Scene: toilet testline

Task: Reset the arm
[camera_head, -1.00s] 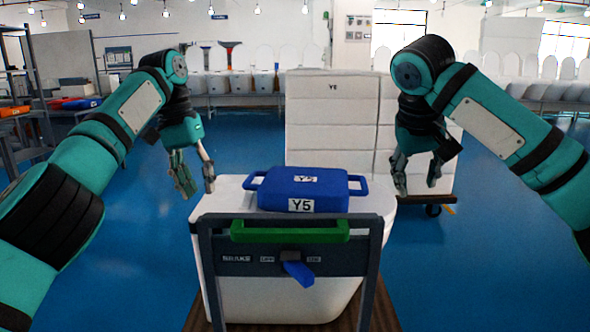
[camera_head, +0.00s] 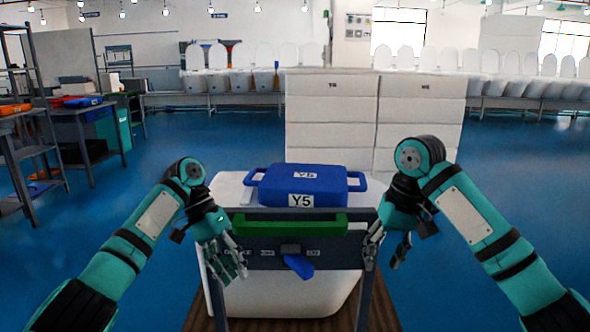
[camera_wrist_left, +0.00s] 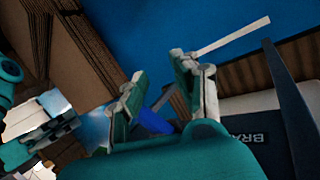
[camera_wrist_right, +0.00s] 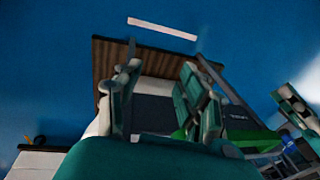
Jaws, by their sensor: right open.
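My left gripper (camera_head: 230,265) hangs low in the head view, in front of the left side of the dark frame. In the left wrist view its fingers (camera_wrist_left: 158,75) stand apart with nothing between them. My right gripper (camera_head: 386,255) hangs at the right side of the frame, fingers apart and empty. Its spread fingers also show in the right wrist view (camera_wrist_right: 160,78). Both arms are bent and come in from the lower corners.
A blue case (camera_head: 285,185) marked Y5 sits on a white tub (camera_head: 285,300) between the arms. The dark frame (camera_head: 340,258) with a green handle (camera_head: 290,226) stands in front. White stacked boxes (camera_head: 330,120) are behind. Blue floor is open on both sides.

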